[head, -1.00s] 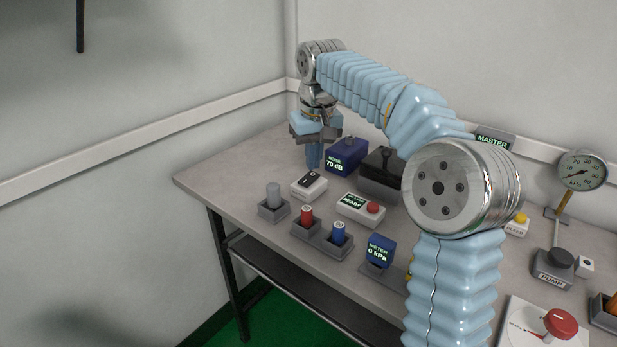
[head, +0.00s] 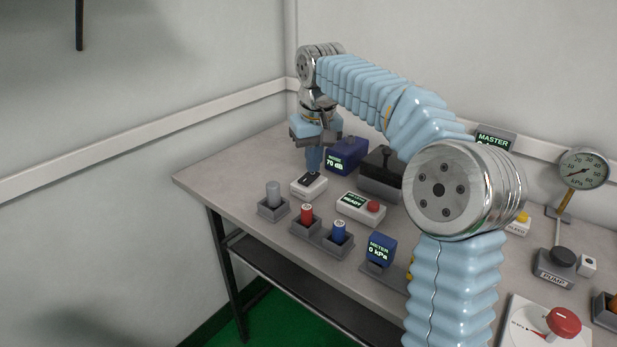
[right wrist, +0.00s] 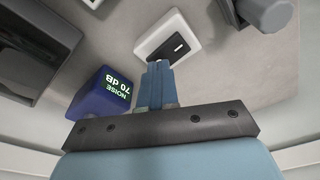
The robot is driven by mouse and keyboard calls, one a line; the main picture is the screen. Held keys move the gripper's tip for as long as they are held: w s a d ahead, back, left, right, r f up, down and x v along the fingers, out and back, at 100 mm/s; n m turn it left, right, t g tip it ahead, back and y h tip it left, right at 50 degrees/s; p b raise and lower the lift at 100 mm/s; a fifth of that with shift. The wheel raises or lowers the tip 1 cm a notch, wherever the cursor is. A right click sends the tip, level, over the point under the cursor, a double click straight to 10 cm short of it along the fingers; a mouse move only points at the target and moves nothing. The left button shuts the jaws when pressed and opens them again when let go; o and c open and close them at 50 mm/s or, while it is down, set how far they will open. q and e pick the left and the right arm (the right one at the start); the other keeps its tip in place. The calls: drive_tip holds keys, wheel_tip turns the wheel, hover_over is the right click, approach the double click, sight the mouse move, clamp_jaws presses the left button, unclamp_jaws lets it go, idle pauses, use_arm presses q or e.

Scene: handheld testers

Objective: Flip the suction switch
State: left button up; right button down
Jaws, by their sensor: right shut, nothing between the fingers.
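A white box with a black rocker switch (head: 311,180) stands on the table near its left side; no suction label on it is readable. It also shows in the right wrist view (right wrist: 168,38), with its black face towards the fingertips. My right gripper (head: 314,168) points down just behind the box, and its fingers are shut and empty. In the right wrist view the fingertips (right wrist: 157,66) are close to the box's near edge; I cannot tell whether they touch it. A blue meter (head: 380,250) reads 0 kPa. My left gripper is not in view.
A blue noise meter (head: 347,155) stands close beside the right gripper. A white box with a red button (head: 373,207), a grey post in a holder (head: 273,195), and red (head: 307,214) and blue (head: 339,233) cylinders surround the switch. A pump (head: 556,268) is at right.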

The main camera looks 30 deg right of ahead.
drive_tip(key=shift+f, duration=0.35)
drive_tip(key=shift+r, duration=0.1)
wheel_tip(320, 180, up, 3)
drive_tip(key=p, duration=0.2)
drive_tip(key=shift+p, duration=0.35)
drive_tip(key=shift+r, duration=2)
